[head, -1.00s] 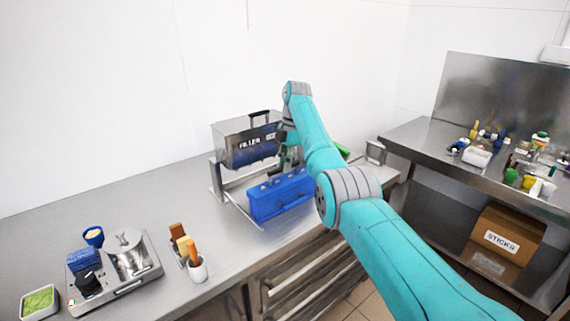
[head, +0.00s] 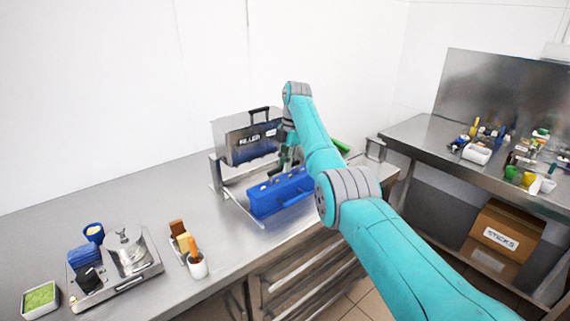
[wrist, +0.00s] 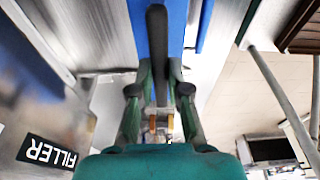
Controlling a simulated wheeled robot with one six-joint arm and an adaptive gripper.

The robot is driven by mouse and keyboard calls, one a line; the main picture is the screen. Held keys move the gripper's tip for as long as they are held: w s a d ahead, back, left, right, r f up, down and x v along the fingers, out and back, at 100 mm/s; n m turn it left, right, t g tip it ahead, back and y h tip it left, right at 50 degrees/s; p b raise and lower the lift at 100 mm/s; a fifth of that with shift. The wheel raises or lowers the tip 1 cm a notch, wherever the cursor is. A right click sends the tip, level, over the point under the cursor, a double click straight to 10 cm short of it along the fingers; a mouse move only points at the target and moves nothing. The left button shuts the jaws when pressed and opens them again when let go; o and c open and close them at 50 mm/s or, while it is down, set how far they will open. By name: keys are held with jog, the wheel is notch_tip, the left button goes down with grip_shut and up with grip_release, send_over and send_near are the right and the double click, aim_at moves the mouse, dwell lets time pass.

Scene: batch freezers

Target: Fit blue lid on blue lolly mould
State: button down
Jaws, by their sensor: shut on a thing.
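My gripper (head: 291,158) is partly hidden behind my own arm, just above a blue block-like piece on the metal stand by the filler. In the wrist view my gripper (wrist: 159,88) is shut on a dark upright handle, with a blue surface (wrist: 177,22) right behind it; I take this to be the blue lid. In the head view the blue lolly mould (head: 278,197) shows a long blue front and light spots along its top. Lid and mould look alike in colour, and I cannot tell where one ends or whether the lid is seated.
The steel filler (head: 245,140) stands close behind and left of the mould. A green object (head: 341,146) lies to the right, partly behind my arm.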

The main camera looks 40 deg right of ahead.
jog(key=shift+f, duration=0.55)
dwell(0.9)
jog(key=c, duration=1.1)
grip_release()
jog(key=shift+o, duration=0.2)
jog(key=shift+d+r, duration=0.25)
jog(key=shift+r, duration=0.95)
jog(key=shift+d+r, duration=0.2)
jog(key=shift+r, duration=1.05)
jog(key=shift+d+r, duration=0.25)
jog(key=shift+r, duration=0.95)
